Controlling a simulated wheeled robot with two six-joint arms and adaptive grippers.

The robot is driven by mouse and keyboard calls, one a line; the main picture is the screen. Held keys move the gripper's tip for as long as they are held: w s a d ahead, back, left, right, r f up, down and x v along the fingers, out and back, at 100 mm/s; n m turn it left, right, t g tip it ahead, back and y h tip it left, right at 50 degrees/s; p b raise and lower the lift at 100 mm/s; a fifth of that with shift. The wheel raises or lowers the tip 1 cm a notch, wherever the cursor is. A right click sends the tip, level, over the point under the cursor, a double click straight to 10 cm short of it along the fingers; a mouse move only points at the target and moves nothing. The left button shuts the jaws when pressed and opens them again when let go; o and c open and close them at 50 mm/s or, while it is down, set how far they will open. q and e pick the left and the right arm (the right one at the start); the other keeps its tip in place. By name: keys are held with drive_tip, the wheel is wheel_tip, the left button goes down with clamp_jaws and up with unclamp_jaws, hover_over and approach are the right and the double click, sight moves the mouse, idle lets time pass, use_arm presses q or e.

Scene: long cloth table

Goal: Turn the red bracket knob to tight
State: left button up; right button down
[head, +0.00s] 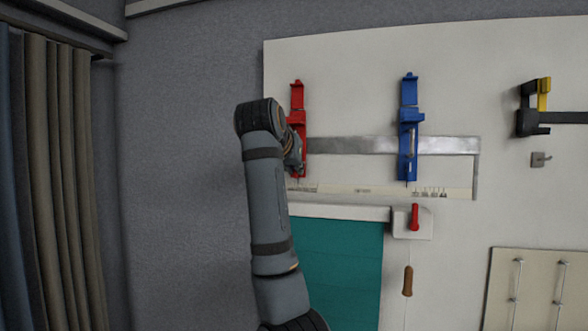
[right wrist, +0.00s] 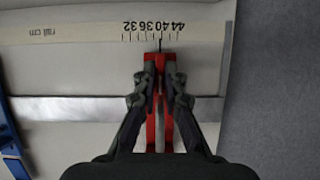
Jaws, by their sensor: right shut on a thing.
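The red bracket (head: 297,94) hangs on a metal rail (head: 350,145) on the white wall board, at the rail's left end. My right gripper (head: 293,150) is at the bracket's lower half, and my arm hides part of it. In the right wrist view, the two fingers of the right gripper (right wrist: 160,80) close in from both sides on the red bracket (right wrist: 151,128). The knob itself is hidden between the fingers, so its turn cannot be told. A thin pointer on the bracket reaches the printed scale (right wrist: 80,29). My left gripper is not in view.
A blue bracket (head: 408,115) sits on the same rail to the right. A yellow and black clamp (head: 534,105) is farther right. Below are a teal panel (head: 345,265), a small red handle (head: 415,216) and a brown handle (head: 408,281). Curtains (head: 60,180) hang at left.

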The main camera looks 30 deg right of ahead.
drive_tip(key=shift+f, duration=0.2)
drive_tip(key=c, duration=1.7)
unclamp_jaws()
drive_tip(key=shift+w, duration=0.1)
drive_tip(key=shift+r, duration=0.1)
drive_tip(key=v, duration=1.2)
drive_tip(key=shift+w, duration=0.15)
